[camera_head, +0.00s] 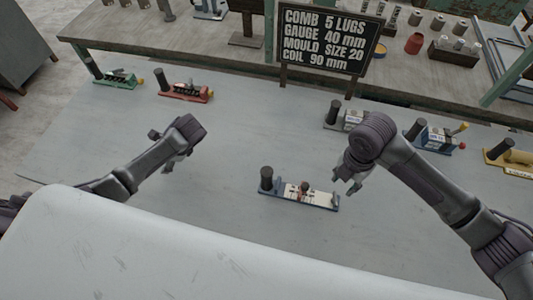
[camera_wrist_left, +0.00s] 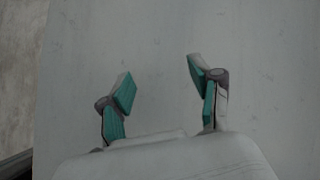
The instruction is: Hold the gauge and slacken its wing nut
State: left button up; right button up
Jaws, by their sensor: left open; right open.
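The gauge (camera_head: 322,200) appears to be the blue-based tool with a white marked plate, lying on the grey table in front of my right gripper. It has a dark upright post (camera_head: 266,178) at its left end and a small brown knob (camera_head: 305,187), which may be the wing nut, near its middle. My right gripper (camera_head: 347,183) is open and empty, above and just right of the gauge, apart from it. My left gripper (camera_head: 170,166) is open and empty to the left, well away from the gauge. In the left wrist view its fingers (camera_wrist_left: 160,72) are spread over bare surface.
Similar tools stand at the back: green (camera_head: 118,80), red (camera_head: 186,92), grey (camera_head: 345,118), blue (camera_head: 436,137) and yellow (camera_head: 512,160). A black sign (camera_head: 330,40) reads "GAUGE 40 mm" among other lines.

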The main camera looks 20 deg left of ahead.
pick_arm(q)
jog(key=w+d+r, duration=0.1)
jog(key=d, duration=0.2)
jog(key=w+d+h, duration=0.1)
jog(key=d, duration=0.3)
jog(key=w+d+r+h, duration=0.1)
jog(key=d, duration=0.2)
jog(key=shift+d+r+m+t, duration=0.3)
jog(key=shift+r+m+t, duration=0.05)
jog(key=shift+m+t, duration=0.05)
jog(key=d+r+m+h, duration=0.15)
jog(key=d+r, duration=0.25)
jog(key=d, duration=0.5)
jog(key=m+h, duration=0.2)
jog(key=h, duration=0.2)
send_near(267, 180)
jog(key=shift+w+a+r+y, duration=0.1)
jog(key=shift+w+y, duration=0.05)
jog(key=shift+w, duration=0.3)
jog(key=shift+w+a+r+y, duration=0.1)
jog(key=shift+w, duration=0.3)
jog(key=shift+s+d+m, duration=0.15)
jog(key=shift+d+m, duration=0.05)
jog(key=shift+m, duration=0.05)
notch_tip(267, 180, down, 14)
jog(key=shift+r, duration=0.2)
jog(key=shift+c, duration=0.3)
grip_shut()
pick_arm(e)
jog(key=shift+c, duration=0.7)
